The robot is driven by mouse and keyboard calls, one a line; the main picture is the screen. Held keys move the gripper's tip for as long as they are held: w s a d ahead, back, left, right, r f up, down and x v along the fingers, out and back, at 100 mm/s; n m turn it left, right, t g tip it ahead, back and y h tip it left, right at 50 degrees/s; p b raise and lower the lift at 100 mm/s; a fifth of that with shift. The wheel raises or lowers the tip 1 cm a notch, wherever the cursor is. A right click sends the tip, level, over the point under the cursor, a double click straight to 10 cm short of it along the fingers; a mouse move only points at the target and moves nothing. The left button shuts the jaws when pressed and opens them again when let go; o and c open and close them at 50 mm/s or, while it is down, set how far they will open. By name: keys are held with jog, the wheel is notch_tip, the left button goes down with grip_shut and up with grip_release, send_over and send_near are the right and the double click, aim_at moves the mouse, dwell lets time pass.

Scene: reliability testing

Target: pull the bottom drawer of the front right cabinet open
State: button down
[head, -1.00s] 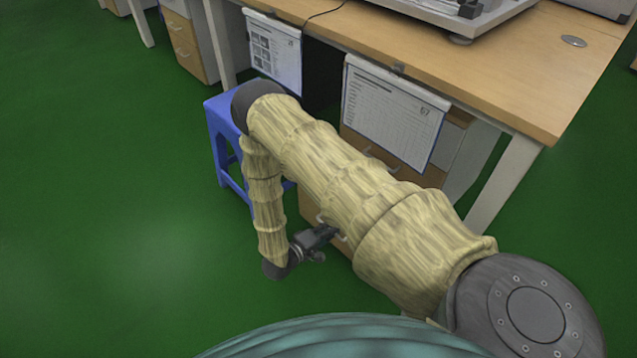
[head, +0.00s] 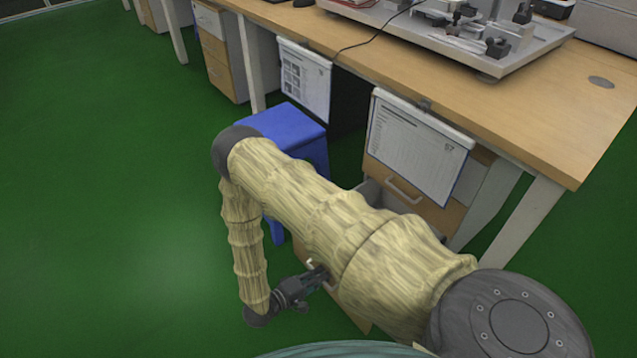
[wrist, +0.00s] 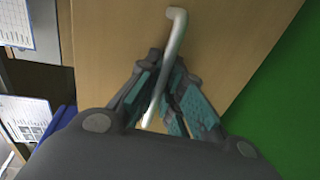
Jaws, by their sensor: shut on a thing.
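The front right cabinet (head: 432,212) stands under the desk, its upper drawer front partly covered by a hanging sheet. The bottom drawer's wooden front (head: 349,312) stands out from the cabinet, with a grey drawer interior or side showing behind my arm. Most of this drawer is hidden by my arm. My gripper (head: 320,276) is at the drawer front. In the wrist view, the drawer front (wrist: 108,40) fills the middle, and its pale metal handle (wrist: 177,30) runs between the fingers of my gripper (wrist: 168,78), which are shut on it.
A blue stool (head: 290,128) stands left of the cabinet, behind my arm. The wooden desk (head: 520,115) above carries a metal fixture (head: 480,55). A desk leg (head: 520,222) stands to the right. Green floor (head: 110,220) is clear at left.

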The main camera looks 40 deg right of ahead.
jog(key=c, duration=1.6)
grip_release()
jog(key=shift+o, duration=0.2)
jog(key=a+r, duration=0.2)
jog(key=a, duration=0.9)
jog(key=shift+a+r, duration=0.15)
jog(key=shift+a, duration=0.25)
jog(key=shift+w, duration=0.1)
